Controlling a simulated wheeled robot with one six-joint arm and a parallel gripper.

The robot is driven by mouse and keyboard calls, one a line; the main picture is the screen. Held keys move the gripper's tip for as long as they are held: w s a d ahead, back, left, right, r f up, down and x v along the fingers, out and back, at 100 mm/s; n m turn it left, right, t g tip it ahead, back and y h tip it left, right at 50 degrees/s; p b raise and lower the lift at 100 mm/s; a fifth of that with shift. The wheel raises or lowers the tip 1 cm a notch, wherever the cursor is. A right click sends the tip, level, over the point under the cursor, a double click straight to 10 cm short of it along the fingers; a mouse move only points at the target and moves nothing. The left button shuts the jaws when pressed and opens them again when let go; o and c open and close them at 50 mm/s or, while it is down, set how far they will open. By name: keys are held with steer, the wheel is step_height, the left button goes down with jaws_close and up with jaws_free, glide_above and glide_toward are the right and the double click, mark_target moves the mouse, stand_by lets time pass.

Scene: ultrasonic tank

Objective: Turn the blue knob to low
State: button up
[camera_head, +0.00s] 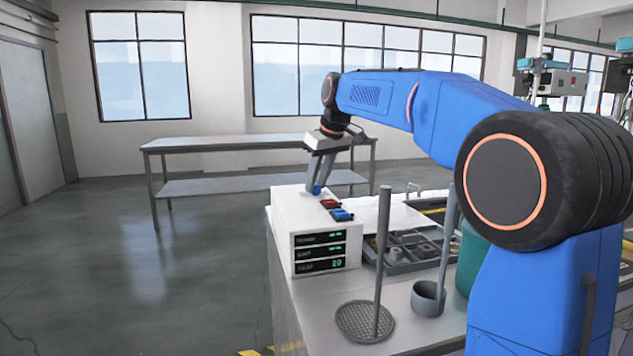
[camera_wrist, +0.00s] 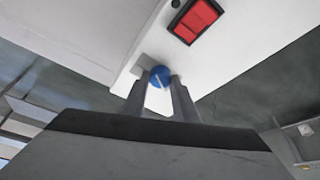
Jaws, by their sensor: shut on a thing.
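The blue knob (camera_wrist: 159,76) sits on top of the white control box (camera_head: 286,221), at its far end. A pale pointer line shows on the knob in the wrist view. My gripper (camera_wrist: 160,93) is shut on the knob, with one finger on each side of it. In the head view my gripper (camera_head: 316,188) reaches down from above, and only a small part of the blue knob (camera_head: 316,190) shows below the fingers. I see no low marking beside the knob.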

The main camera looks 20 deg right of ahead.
steer(key=shift+n, duration=0.6)
steer(key=o, duration=1.1)
steer(key=shift+c, duration=0.2)
steer(key=v, duration=1.7)
steer(key=shift+w+d+r, duration=0.2)
steer(key=shift+d+r, duration=0.05)
steer(key=shift+d, duration=0.1)
